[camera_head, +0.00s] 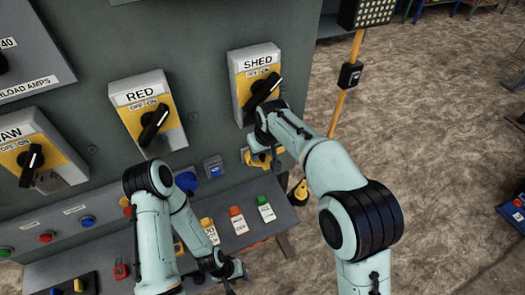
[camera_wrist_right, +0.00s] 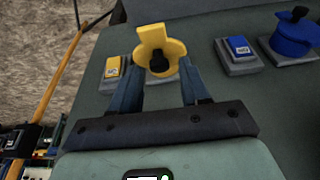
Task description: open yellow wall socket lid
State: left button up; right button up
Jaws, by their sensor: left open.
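The yellow wall socket (camera_head: 262,158) is on the grey panel below the SHED switch in the head view, partly hidden by my right gripper. In the right wrist view its yellow lid (camera_wrist_right: 153,38) stands up above a round yellow body with a dark middle (camera_wrist_right: 158,63). My right gripper (camera_head: 268,148) is at the socket. Its fingers (camera_wrist_right: 160,75) are apart, one on each side of the yellow body; contact is not clear. My left gripper (camera_head: 235,272) is open and empty, low in front of the panel's lower ledge.
Rotary switches marked RED (camera_head: 148,110) and SHED (camera_head: 257,80) are above. The ledge carries push buttons (camera_head: 238,222). A yellow post (camera_head: 345,90) stands right of the panel, with open floor beyond.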

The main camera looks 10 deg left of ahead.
aim_at(268, 167)
jog(key=v, duration=1.3)
jog(key=shift+r, duration=0.2)
jog(key=shift+s, duration=0.15)
